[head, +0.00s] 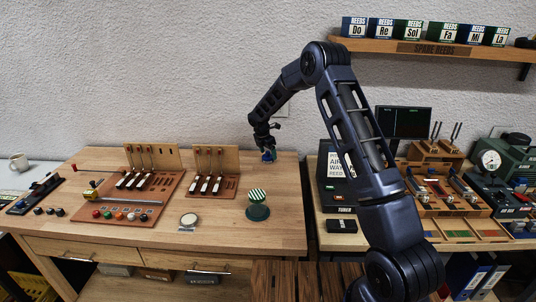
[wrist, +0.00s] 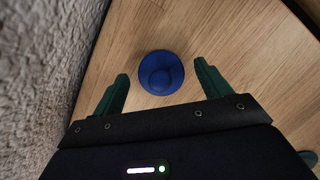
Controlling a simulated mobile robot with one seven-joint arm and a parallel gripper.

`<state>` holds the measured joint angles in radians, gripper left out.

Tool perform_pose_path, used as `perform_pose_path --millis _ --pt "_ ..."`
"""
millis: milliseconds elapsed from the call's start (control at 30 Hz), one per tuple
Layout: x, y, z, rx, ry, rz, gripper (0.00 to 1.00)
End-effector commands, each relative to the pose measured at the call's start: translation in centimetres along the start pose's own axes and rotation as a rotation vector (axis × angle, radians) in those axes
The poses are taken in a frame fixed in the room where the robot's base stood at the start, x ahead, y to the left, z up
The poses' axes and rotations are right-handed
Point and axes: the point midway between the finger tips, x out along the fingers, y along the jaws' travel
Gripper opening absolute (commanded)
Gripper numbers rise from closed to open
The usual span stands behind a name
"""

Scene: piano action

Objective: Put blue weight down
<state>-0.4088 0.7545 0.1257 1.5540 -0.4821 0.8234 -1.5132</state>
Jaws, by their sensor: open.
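The blue weight (wrist: 160,73) is a round blue piece with a knob on top. In the wrist view it stands upright on the wooden workbench top, just beyond and between the fingertips. My gripper (wrist: 162,80) is open, with a green finger on each side of the weight and a gap to both. In the head view my gripper (head: 267,148) is low over the far right part of the bench, and the blue weight (head: 268,157) shows under it, partly hidden by the fingers.
The textured wall (wrist: 40,70) is close on the left in the wrist view. Bare wood lies around the blue weight.

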Motion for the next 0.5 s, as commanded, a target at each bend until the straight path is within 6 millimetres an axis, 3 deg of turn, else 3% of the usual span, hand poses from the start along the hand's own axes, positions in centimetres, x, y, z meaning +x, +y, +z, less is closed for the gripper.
perform_pose_path --millis 500 --pt "-9.2 0.0 0.0 0.001 0.0 0.003 0.76"
